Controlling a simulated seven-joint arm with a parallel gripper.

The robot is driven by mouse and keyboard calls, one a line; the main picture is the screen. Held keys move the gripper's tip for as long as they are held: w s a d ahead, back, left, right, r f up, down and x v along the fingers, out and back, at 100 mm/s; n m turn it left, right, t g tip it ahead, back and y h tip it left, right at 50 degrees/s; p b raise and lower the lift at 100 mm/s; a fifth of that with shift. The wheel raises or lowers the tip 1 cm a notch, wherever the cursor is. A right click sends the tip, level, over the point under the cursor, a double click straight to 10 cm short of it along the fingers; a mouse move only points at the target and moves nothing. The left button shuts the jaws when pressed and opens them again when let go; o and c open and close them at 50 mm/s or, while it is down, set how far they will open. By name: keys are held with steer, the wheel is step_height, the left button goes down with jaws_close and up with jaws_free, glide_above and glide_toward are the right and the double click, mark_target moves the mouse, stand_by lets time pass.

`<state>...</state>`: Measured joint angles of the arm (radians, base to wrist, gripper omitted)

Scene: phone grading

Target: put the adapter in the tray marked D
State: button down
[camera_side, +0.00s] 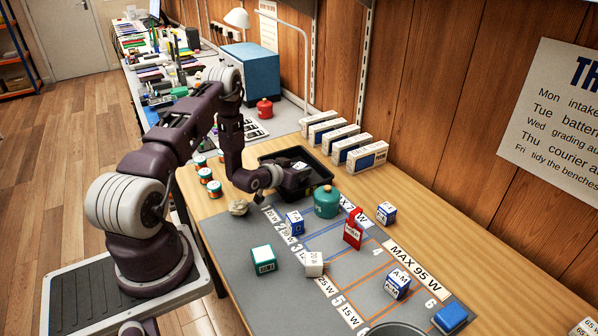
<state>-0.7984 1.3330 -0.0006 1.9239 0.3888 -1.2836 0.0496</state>
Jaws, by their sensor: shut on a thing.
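My gripper (277,180) is at the front edge of a black tray (265,156), turned towards its inside. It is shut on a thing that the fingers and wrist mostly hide. A small white block (300,165) shows just past the wrist, over or in the tray; it looks like the adapter, but I cannot tell whether it touches the tray floor. No letter D is readable on the tray from here. Other adapter-like blocks stand on the grey mat: a white one (314,264), a teal one (263,259) and blue-and-white ones (295,222) (397,285).
A teal round jar (326,201) and a red tag-like stand (353,232) are right of my gripper. White boxes (366,156) line the wall behind the tray. The mat's near left is clear.

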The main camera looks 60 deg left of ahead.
steer(key=shift+f, duration=0.45)
steer(key=c, duration=1)
jaws_free()
steer(key=shift+f, duration=0.1)
